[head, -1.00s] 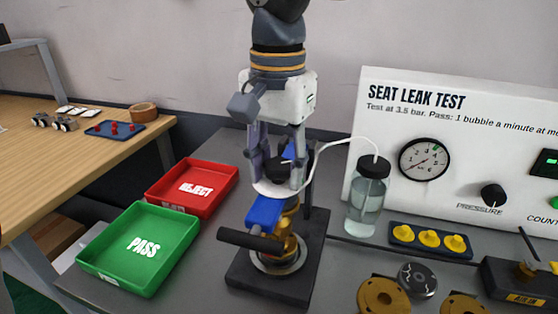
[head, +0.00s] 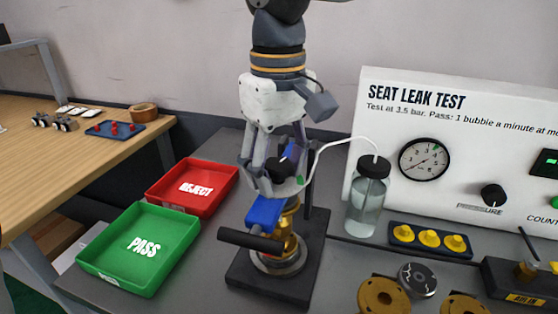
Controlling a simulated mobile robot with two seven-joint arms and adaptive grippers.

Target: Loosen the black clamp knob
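The black clamp knob (head: 279,168) sits near the top of the valve fixture. My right gripper (head: 275,178) points down over it from above, with its fingers on either side of the knob. Whether the fingers touch the knob or stand a little apart from it, I cannot tell. Below it are a blue part (head: 264,212), a black handle bar (head: 250,240) and the brass valve body (head: 292,240) on a dark base plate (head: 260,290). The fingers hide part of the fixture. My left gripper is not in view.
A red REJECT tray (head: 215,172) and a green PASS tray (head: 90,262) lie left of the fixture. A bottle (head: 368,205) with a white tube stands close on the right, before the leak test panel (head: 400,95). Yellow plugs (head: 430,238) and brass flanges (head: 383,297) lie farther right.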

